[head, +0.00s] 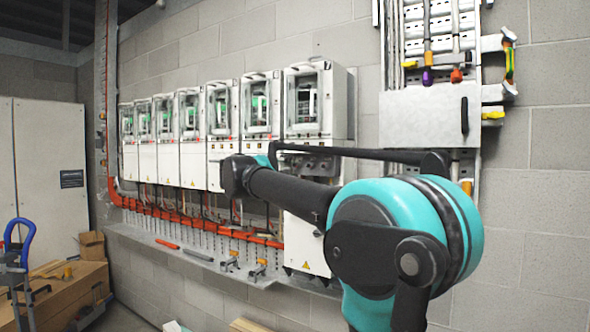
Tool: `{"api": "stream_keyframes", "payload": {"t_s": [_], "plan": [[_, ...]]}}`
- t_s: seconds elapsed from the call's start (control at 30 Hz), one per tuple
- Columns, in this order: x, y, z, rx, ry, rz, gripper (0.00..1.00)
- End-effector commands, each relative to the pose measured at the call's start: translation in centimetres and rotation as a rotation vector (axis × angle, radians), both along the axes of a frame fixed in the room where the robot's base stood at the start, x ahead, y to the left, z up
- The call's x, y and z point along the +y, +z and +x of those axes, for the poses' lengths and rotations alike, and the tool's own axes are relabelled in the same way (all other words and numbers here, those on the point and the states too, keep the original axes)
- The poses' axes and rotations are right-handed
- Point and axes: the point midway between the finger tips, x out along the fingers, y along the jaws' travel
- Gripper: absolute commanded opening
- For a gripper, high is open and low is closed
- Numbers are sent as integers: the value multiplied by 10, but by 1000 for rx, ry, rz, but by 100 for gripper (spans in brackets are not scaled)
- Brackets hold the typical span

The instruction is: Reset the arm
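My arm shows in the head view, in front of the row of drives. A large teal and black joint fills the lower right. From it a black link reaches left to a dark elbow with a bit of teal, in front of the lower part of the drives. A dark bar runs right from near that elbow to behind the large joint. I cannot make out gripper fingers; the arm's end seems hidden behind my own links. Whether my gripper holds anything does not show.
Several white drives (222,120) hang on the block wall above orange cable trunking (190,222) and a grey ledge (185,258). A panel (425,118) with a grey door is at the right. Cardboard boxes (70,292) and a blue-handled cart (20,250) stand lower left.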

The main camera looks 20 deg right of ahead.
Motion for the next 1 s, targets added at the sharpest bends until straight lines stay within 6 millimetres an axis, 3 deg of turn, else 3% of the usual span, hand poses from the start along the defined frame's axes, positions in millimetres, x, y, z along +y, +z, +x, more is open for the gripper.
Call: {"api": "stream_keyframes", "payload": {"t_s": [0.47,0.57,0.67,0.77,1.0], "plan": [[2,-1,-2,1,-1,1,34],[-1,-13,-5,9,-6,24,34],[-7,-48,-13,32,-20,91,34],[-15,-106,-29,72,-42,203,34],[-16,-264,-86,181,-84,523,34]]}}
